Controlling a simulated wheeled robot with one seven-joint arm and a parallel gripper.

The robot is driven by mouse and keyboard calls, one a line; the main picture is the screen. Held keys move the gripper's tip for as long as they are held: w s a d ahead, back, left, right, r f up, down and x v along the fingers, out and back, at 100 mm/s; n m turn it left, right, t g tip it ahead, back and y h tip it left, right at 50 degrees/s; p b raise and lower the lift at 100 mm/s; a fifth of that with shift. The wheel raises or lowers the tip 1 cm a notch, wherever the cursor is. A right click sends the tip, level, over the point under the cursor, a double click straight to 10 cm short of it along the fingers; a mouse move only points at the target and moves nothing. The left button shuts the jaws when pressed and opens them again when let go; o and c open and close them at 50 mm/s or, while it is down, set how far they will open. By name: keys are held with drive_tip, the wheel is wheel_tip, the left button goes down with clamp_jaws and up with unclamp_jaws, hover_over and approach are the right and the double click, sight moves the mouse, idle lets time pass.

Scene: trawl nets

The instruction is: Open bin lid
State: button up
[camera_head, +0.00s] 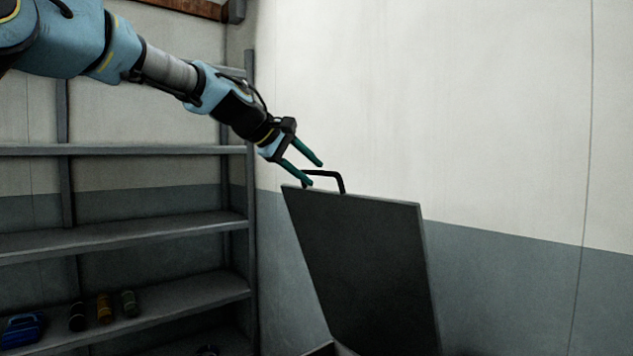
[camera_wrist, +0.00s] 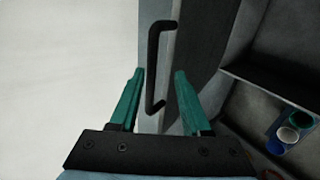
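The bin lid (camera_head: 365,265) is a dark grey flat panel standing raised and steeply tilted in the head view. A black bar handle (camera_head: 325,175) sits at its top edge. My gripper (camera_head: 316,174) is at the handle, with its two green fingers spread apart. In the wrist view the lid (camera_wrist: 203,50) stands edge-on, and the handle (camera_wrist: 153,65) shows between and beyond the open fingers (camera_wrist: 157,90). I cannot tell whether a finger touches the handle. Only a bit of the bin's rim (camera_head: 325,349) shows at the bottom of the head view; its inside is hidden.
Grey metal shelves (camera_head: 130,240) stand at the left, with a blue item (camera_head: 22,329) and several small cylinders (camera_head: 104,308) on a low shelf. A white and grey wall (camera_head: 500,150) is behind the lid. The space right of the lid looks clear.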

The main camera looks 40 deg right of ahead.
drive_tip(key=b+v, duration=0.2)
drive_tip(key=v, duration=0.5)
drive_tip(key=shift+a, duration=0.2)
drive_tip(key=shift+r, duration=0.1)
drive_tip(key=d+t, duration=0.1)
drive_tip(key=d, duration=0.2)
drive_tip(key=d+f+n+t+h+b, duration=0.1)
drive_tip(key=d, duration=0.2)
drive_tip(key=d+f+n+t+h+b, duration=0.1)
drive_tip(key=d, duration=0.3)
drive_tip(key=shift+s+f+t, duration=0.1)
drive_tip(key=shift+f+t, duration=0.1)
drive_tip(key=shift+t, duration=0.1)
drive_tip(key=d+n+t+h+p, duration=0.1)
drive_tip(key=d+p, duration=0.4)
drive_tip(key=d, duration=1.1)
drive_tip(key=shift+d+r+n+t+h, duration=0.4)
drive_tip(key=shift+t+h, duration=0.3)
drive_tip(key=shift+h, duration=0.2)
drive_tip(key=shift+a, duration=0.1)
clamp_jaws()
drive_tip(key=shift+f, duration=0.1)
